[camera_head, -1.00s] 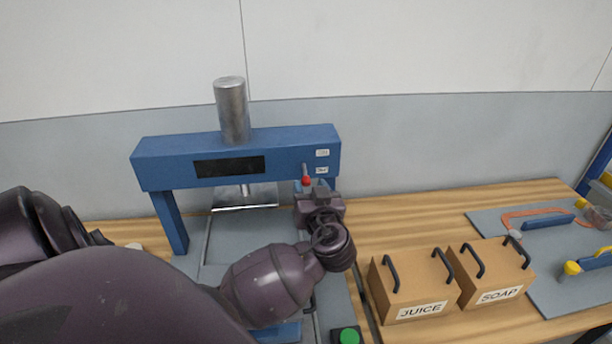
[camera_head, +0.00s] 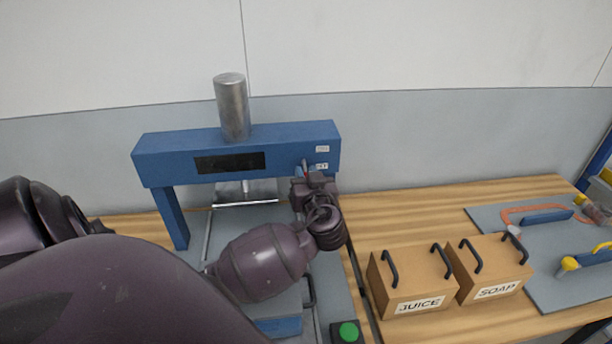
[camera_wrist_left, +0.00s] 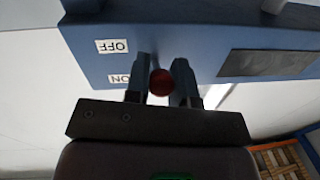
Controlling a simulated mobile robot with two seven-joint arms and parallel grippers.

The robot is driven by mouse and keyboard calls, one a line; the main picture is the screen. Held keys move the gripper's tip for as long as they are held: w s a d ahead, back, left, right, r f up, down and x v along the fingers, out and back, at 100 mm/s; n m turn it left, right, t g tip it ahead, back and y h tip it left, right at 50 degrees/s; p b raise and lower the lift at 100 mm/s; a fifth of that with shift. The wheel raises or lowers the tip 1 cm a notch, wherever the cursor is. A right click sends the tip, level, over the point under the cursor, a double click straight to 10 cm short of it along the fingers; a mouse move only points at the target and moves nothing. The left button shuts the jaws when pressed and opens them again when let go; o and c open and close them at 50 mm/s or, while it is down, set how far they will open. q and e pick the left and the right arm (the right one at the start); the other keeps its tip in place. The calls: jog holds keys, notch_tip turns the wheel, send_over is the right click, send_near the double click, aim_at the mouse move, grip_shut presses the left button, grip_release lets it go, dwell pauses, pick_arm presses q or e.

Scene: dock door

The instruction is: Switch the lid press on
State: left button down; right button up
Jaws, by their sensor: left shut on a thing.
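The lid press (camera_head: 285,142) is a blue frame with a silver cylinder on top and a dark panel on its crossbeam. A small lever with a red knob (camera_wrist_left: 161,82) sits at the beam's right end, beside an upper ON label (camera_head: 322,149) and a lower OFF label (camera_head: 322,166). In the head view the lever points down, at about the OFF label's level. My left gripper (camera_wrist_left: 159,72) is shut on the red knob, with one finger on each side. In the head view the gripper (camera_head: 305,175) hides most of the knob. My right gripper is not in view.
A green button (camera_head: 348,333) on a dark box is at the front of the press. A JUICE box (camera_head: 400,285) and a SOAP box (camera_head: 505,270) with black handles stand right of it. A grey mat (camera_head: 555,285) with tools lies farther right. My left arm covers the press's front.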

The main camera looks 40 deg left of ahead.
aim_at(303, 165)
pick_arm(q)
jog(key=shift+r, duration=0.1)
jog(key=shift+s+d+r+g+h, duration=0.1)
jog(key=shift+r+g+h, duration=0.15)
jog(key=shift+g+h, duration=0.35)
jog(key=shift+r+g+h, duration=0.5)
jog(key=shift+r+h, duration=0.05)
jog(key=shift+h, duration=0.55)
jog(key=shift+r+m+g+h, duration=0.15)
jog(key=shift+r+g+h, duration=0.3)
jog(key=shift+g+h, duration=0.35)
jog(key=shift+r+m+g+h, duration=0.15)
jog(key=shift+r+g+h, duration=0.35)
jog(key=shift+h, duration=0.5)
jog(key=c, duration=1)
grip_release()
